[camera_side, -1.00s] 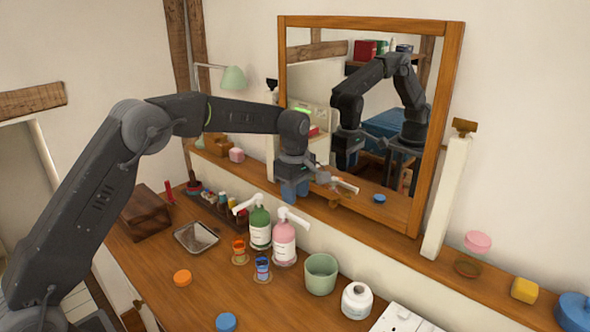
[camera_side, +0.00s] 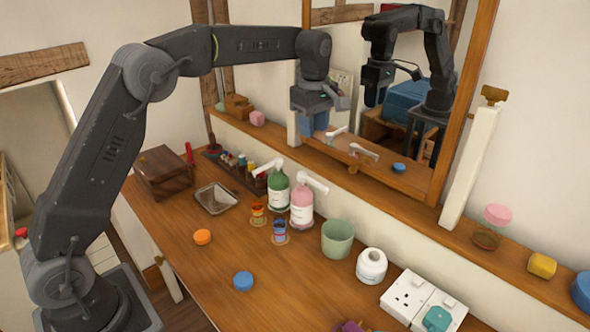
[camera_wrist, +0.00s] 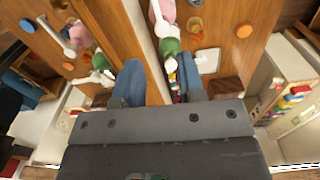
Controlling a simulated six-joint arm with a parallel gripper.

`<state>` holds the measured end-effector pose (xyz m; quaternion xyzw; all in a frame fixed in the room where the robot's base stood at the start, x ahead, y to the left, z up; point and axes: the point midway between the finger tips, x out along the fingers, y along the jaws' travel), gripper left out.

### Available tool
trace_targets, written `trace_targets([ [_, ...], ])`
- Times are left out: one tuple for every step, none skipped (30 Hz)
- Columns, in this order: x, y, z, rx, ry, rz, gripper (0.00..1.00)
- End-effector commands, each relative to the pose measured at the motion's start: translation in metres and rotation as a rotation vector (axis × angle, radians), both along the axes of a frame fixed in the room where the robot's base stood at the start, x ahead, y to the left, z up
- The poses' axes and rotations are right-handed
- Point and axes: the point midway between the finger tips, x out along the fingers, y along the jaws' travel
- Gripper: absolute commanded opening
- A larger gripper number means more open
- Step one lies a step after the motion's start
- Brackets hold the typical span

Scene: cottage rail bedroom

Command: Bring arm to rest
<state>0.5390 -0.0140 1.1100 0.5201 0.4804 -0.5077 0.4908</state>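My gripper (camera_side: 313,122) hangs from my raised arm in front of the mirror (camera_side: 385,110), above the worktop (camera_side: 190,270) and clear of it. Its two blue fingers point down. In the wrist view my gripper (camera_wrist: 160,70) has its fingers well apart, with only distant ledge and bottles showing between them. Nothing is held. The green pump bottle (camera_side: 279,192) and the pink pump bottle (camera_side: 301,207) stand upright below it, apart from the fingers.
A wooden box (camera_side: 163,174), metal tray (camera_side: 215,198), green cup (camera_side: 337,239), white jar (camera_side: 371,265) and socket plate (camera_side: 408,297) occupy the worktop. A wall ledge (camera_side: 400,217) runs behind. An orange cap (camera_side: 202,237) and blue cap (camera_side: 243,281) lie on clearer worktop at front.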

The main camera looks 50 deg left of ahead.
Motion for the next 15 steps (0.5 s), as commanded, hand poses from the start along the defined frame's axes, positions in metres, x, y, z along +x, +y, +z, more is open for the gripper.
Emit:
trace_targets([
  [-0.011,-0.003,0.014,0.003,-0.021,-0.051,0.36],
  [-0.019,-0.004,0.021,0.005,-0.034,-0.09,0.36],
  [-0.03,-0.006,0.03,0.009,-0.052,-0.147,0.36],
  [-0.04,-0.007,0.037,0.015,-0.066,-0.194,0.36],
  [-0.05,-0.009,0.044,0.019,-0.081,-0.243,0.36],
  [-0.064,-0.011,0.051,0.027,-0.1,-0.309,0.36],
  [-0.075,-0.012,0.057,0.035,-0.116,-0.356,0.36],
  [-0.086,-0.014,0.061,0.042,-0.13,-0.405,0.36],
  [-0.101,-0.016,0.067,0.053,-0.149,-0.47,0.36],
  [-0.112,-0.017,0.07,0.062,-0.162,-0.518,0.36],
  [-0.124,-0.018,0.073,0.072,-0.177,-0.567,0.36],
  [-0.139,-0.02,0.076,0.086,-0.196,-0.631,0.36],
  [-0.151,-0.021,0.077,0.097,-0.207,-0.678,0.36],
  [-0.163,-0.023,0.078,0.109,-0.222,-0.728,0.36],
  [-0.179,-0.024,0.078,0.127,-0.238,-0.792,0.36],
])
